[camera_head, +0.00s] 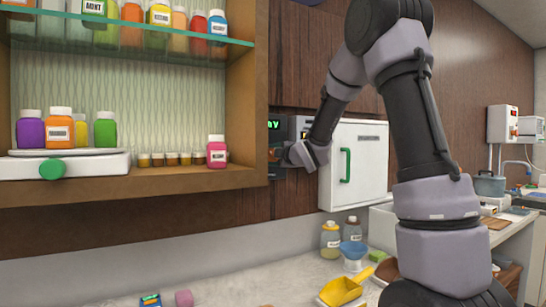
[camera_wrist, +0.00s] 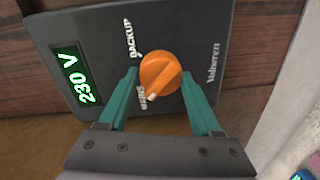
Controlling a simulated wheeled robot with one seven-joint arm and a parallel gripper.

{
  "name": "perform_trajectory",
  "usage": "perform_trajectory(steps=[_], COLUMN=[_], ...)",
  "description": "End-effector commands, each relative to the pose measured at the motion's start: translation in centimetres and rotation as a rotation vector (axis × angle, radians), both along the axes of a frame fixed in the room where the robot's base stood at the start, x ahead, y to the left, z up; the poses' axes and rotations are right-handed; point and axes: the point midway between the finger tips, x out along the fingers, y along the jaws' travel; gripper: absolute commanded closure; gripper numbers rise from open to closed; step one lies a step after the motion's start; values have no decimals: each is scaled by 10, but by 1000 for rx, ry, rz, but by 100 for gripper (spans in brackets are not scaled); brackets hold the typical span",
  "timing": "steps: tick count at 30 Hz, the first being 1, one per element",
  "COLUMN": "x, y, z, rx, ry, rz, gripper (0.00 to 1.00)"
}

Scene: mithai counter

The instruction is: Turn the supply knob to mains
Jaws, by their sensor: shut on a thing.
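The orange supply knob (camera_wrist: 168,66) sits on a dark grey panel (camera_wrist: 101,25) on the wood-clad wall. Its white mark is at the lower left, beside the MAINS label (camera_wrist: 143,100). The BACKUP label (camera_wrist: 131,38) is further up. A green display (camera_wrist: 84,78) reads 230 V. My gripper (camera_wrist: 160,76) is shut on the knob, with one teal finger on each side. In the head view my gripper (camera_head: 277,156) is at the panel (camera_head: 276,134), between the wooden shelf and a white cabinet; the knob is hidden there.
The wooden shelf unit (camera_head: 245,110) with bottles stands close left of my gripper. The white cabinet (camera_head: 368,150) with a green handle is close right. Below, the counter (camera_head: 240,270) holds bottles, a blue bowl (camera_head: 353,250) and a yellow scoop (camera_head: 340,291).

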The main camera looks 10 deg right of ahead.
Motion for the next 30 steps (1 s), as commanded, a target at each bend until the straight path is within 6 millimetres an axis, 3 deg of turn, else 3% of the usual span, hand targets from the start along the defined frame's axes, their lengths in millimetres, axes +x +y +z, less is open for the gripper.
perform_trajectory(steps=[4, 5, 7, 19, 30], x=[0, 0, 0, -5, -70], y=[0, 0, 0, -2, -23], z=[-2, -2, -1, 0, 5], rx=[-3, -3, -2, 0, 0], ry=[2, 2, 2, 1, 0], rz=[2, 2, 2, 0, -1], gripper=[90, 31, 5, 5, 5])
